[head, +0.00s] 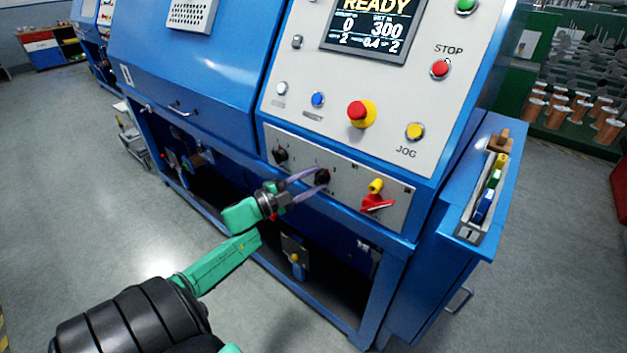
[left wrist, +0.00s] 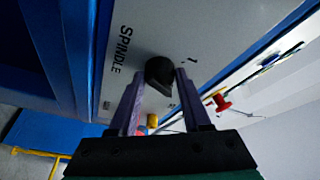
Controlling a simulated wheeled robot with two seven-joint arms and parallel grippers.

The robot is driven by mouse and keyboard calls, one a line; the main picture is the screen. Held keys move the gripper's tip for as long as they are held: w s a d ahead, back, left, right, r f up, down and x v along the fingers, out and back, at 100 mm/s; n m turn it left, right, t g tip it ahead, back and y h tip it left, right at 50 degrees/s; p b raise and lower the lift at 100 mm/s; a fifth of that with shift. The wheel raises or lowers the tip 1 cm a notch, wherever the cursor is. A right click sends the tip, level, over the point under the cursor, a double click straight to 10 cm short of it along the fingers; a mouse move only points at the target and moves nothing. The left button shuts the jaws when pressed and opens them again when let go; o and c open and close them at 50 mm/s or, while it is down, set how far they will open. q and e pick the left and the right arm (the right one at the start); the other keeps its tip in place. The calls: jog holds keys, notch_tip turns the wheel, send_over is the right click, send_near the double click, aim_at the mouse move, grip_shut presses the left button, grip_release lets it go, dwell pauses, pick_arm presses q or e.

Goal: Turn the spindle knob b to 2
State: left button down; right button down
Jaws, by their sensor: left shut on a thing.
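A black spindle knob (head: 323,177) sits on the grey lower panel of the blue machine. My left gripper (head: 316,179) reaches it from the left, with its purple fingers on either side of it. In the left wrist view the black knob (left wrist: 159,74) is between the two fingertips of my left gripper (left wrist: 157,80); the word SPINDLE is printed to its left and a "1" to its right. The knob's pointer is too dark to read. Another black knob (head: 280,155) is to the left on the same panel. My right gripper is not in view.
A red switch handle (head: 377,203) with a yellow part sits right of the knob. Above are a red emergency button (head: 361,113), a yellow JOG button (head: 415,131) and a display (head: 368,28) reading READY. Open floor (head: 100,220) lies at left.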

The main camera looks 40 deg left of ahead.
pick_arm(q)
jog(key=m+g+p, duration=0.1)
jog(key=m, duration=0.2)
jog(key=shift+r+m, duration=0.1)
jog(key=shift+m, duration=0.2)
dwell(0.3)
jog(key=shift+c, duration=1.8)
grip_release()
jog(key=b+v, duration=0.1)
jog(key=v, duration=1.3)
jog(key=shift+s+r, duration=0.25)
jog(key=shift+s, duration=0.05)
jog(key=shift+a, duration=0.15)
